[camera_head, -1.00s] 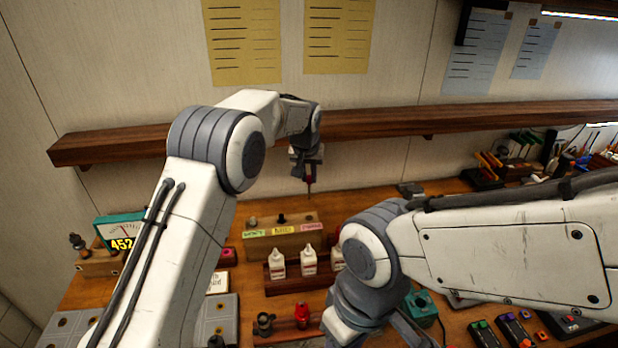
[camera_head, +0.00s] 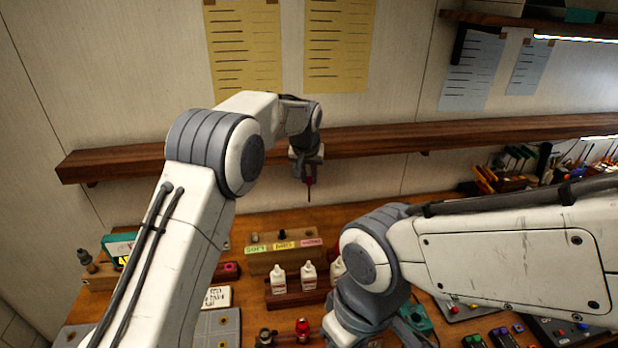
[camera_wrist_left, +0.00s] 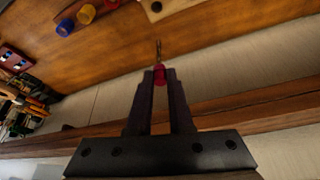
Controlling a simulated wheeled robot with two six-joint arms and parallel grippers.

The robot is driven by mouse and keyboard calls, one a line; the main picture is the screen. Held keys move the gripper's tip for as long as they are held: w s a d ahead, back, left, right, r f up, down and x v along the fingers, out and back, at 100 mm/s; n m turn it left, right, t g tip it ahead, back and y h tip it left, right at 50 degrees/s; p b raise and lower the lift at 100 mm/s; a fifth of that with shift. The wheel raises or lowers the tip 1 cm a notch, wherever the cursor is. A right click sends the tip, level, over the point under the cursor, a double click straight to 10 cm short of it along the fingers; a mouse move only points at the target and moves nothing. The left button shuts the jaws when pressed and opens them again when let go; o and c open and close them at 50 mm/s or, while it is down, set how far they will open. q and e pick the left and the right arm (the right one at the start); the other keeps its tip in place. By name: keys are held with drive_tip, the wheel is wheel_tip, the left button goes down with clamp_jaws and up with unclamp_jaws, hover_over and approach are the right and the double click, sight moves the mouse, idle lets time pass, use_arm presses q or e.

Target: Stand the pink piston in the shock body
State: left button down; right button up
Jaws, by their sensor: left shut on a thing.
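My left gripper (camera_head: 308,180) is shut on a small pinkish-red piece with a thin dark rod, which appears to be the pink piston (camera_wrist_left: 159,75). In the head view it hangs rod-down, high above the bench and in front of the shelf. The left wrist view shows the piece between the fingertips with its rod sticking out beyond them. A dark upright part (camera_head: 266,337) stands beside a red part (camera_head: 302,328) at the lower middle of the head view. I cannot tell whether either is the shock body. My right gripper is not visible; only its arm shows.
A long wooden shelf (camera_head: 390,138) runs along the wall behind my left gripper. On the bench are a labelled wooden block (camera_head: 262,266), white bottles (camera_head: 279,280) in a rack, and a teal meter (camera_head: 117,244). My right arm covers much of the bench.

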use_arm(q)
drive_tip(key=shift+r+p, duration=1.95)
drive_tip(key=shift+r, duration=0.6)
